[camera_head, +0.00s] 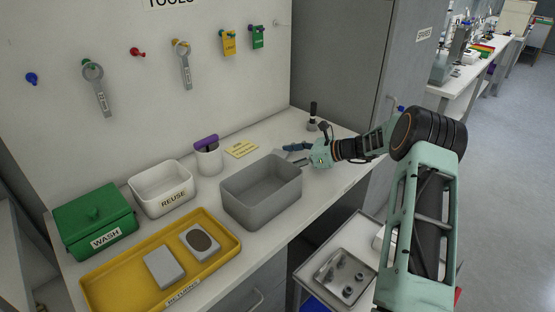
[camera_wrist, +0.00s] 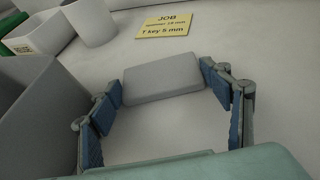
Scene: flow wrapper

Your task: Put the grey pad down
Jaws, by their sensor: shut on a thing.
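The grey pad (camera_wrist: 163,78) is a flat, rounded block seen between my fingertips in the wrist view. My gripper (camera_head: 297,149) is shut on it, with blue finger faces at its left and right ends. The pad is at or just above the white bench; I cannot tell whether it touches. In the head view the pad is mostly hidden by my gripper and the grey bin. My gripper is just behind the right part of the grey bin (camera_head: 254,206).
A yellow job card (camera_head: 241,149) lies beyond the pad. A white cup (camera_head: 209,160), white REUSE bin (camera_head: 164,204) and green WASH box (camera_head: 95,222) stand left. The yellow RETURNS tray (camera_head: 222,262) holds two grey blocks. A dark upright tool (camera_head: 312,115) stands behind my gripper.

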